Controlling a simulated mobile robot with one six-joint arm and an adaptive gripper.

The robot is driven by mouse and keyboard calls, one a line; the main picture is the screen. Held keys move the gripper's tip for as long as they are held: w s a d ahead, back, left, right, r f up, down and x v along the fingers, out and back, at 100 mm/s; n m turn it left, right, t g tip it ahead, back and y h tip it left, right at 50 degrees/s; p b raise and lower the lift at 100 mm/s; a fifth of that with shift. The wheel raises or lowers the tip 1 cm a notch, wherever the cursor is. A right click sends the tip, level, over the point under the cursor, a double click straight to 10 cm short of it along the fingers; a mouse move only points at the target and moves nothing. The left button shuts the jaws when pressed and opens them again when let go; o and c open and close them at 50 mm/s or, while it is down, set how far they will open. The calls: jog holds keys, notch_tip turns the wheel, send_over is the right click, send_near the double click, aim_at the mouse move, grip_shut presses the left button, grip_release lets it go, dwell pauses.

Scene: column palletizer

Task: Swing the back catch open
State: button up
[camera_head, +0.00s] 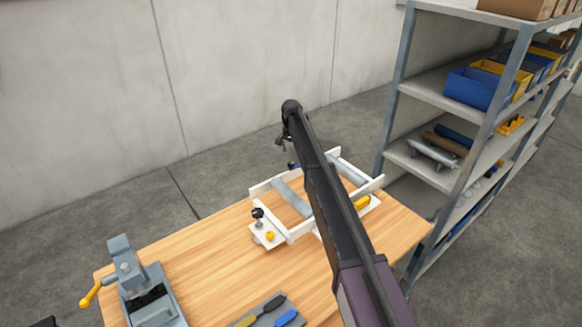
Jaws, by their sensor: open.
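A white frame fixture (290,234) with grey rollers (292,198) stands on the wooden table. At its back edge a small dark and blue part (293,166) shows just below my gripper; it may be the back catch, but it is too small to tell its position. My gripper (281,141) is small and dark at the far end of my arm. It is open, above the fixture's back edge, and appears apart from it. My arm hides the middle of the fixture. A yellow part (362,202) sits on its right side.
A black knob (258,213) stands on the fixture's front left plate, beside a yellow piece (270,236). A grey vise (140,285) and a tray with handled tools (268,312) are nearer. A loaded shelf rack (470,150) stands at right. The table's left middle is clear.

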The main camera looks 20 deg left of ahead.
aim_at(291, 163)
jog(key=shift+f+b, duration=2.65)
jog(key=shift+f, duration=0.3)
grip_shut()
